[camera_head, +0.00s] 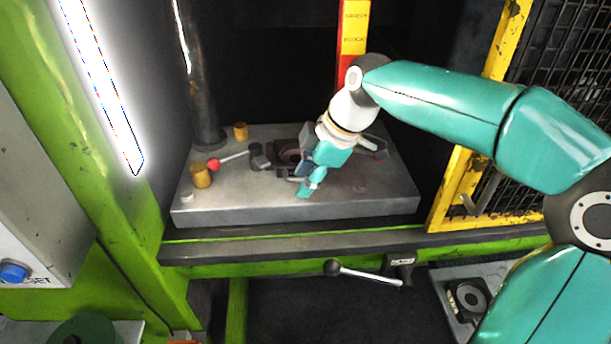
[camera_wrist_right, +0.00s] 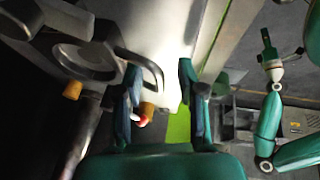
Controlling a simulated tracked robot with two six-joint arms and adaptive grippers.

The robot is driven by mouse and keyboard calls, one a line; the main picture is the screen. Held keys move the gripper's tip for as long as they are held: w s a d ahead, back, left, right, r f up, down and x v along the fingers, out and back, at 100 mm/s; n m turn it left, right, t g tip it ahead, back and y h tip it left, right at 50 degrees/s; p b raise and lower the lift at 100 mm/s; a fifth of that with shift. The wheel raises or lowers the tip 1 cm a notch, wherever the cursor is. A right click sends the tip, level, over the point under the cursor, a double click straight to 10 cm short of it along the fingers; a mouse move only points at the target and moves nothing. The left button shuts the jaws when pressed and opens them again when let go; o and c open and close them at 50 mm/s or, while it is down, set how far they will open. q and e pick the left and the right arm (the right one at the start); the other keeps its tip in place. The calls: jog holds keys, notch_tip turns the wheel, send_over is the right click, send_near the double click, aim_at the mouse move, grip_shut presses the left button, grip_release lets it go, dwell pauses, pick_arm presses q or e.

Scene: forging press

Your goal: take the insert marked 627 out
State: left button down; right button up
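A dark insert (camera_head: 288,158) with a round opening sits on the grey press bed (camera_head: 235,205), partly hidden by my right gripper. In the right wrist view a dark block with a rounded opening (camera_wrist_right: 140,62) lies left of the fingers. I cannot read a number on it. My right gripper (camera_head: 306,184) is low over the bed, at the right front side of the insert. Its fingers (camera_wrist_right: 163,90) stand apart with nothing seen gripped between them. My left gripper is out of the head view; it appears small in the right wrist view (camera_wrist_right: 268,45), its opening unclear.
A red-knobbed lever (camera_head: 230,160) and brass posts (camera_head: 201,176) stand left of the insert. A black-knobbed lever (camera_head: 365,274) juts out below the bed's front edge. Another dark ringed block (camera_head: 468,298) lies lower right. A yellow mesh guard (camera_head: 490,190) borders the right.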

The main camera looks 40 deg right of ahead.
jog(key=shift+w+a+f, duration=0.1)
jog(key=shift+f, duration=0.25)
grip_shut()
dwell(0.3)
